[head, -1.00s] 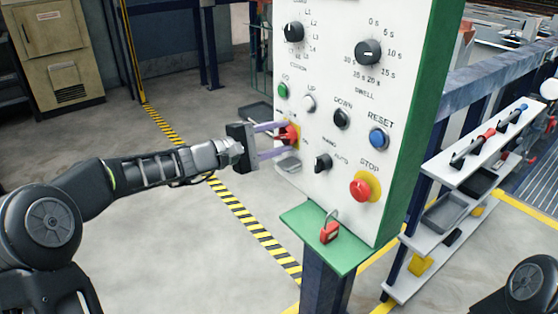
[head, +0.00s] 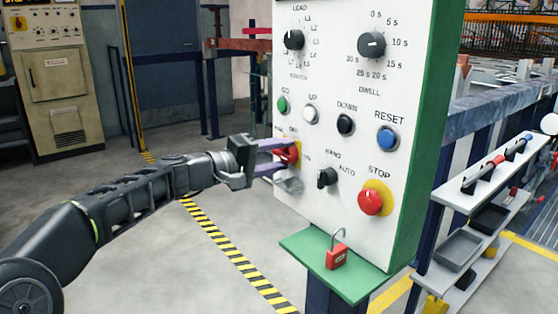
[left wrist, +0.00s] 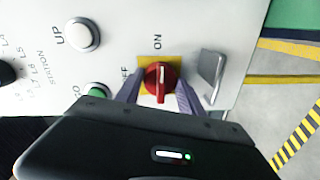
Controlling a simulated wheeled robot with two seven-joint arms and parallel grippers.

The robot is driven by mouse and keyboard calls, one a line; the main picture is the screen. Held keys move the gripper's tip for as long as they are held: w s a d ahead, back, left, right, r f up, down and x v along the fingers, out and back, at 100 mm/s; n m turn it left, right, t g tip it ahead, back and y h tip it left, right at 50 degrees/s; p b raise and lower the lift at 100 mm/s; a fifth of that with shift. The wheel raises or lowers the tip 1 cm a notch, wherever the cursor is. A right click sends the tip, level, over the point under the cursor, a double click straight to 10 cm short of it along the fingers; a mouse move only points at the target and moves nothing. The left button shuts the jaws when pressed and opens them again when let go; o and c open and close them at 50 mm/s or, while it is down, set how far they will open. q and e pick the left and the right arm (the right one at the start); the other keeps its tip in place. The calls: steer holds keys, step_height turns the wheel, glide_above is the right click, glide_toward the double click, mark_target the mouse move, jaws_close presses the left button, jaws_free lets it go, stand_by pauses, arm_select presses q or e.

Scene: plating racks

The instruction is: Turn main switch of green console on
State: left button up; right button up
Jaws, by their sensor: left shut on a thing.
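The green console (head: 405,150) has a white front panel and green sides. Its red main switch (head: 291,153) sits on a yellow plate at the panel's left edge. My left gripper (head: 284,155) is shut on the switch's red knob, reaching in from the left. In the left wrist view the red main switch (left wrist: 161,82) lies between the two purple-grey fingers, with OFF and ON printed beside it. The knob's grip lies roughly in line with the ON label. My right gripper is out of view.
A tool shelf (head: 470,200) stands right; a beige cabinet (head: 58,90) stands back left. The floor left is open.

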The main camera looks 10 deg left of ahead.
arm_select(q)
steer(key=o, duration=1.4)
steer(key=shift+c, duration=0.2)
steer(key=v, duration=0.7)
steer(key=shift+s+a, duration=0.2)
steer(key=shift+s, duration=0.15)
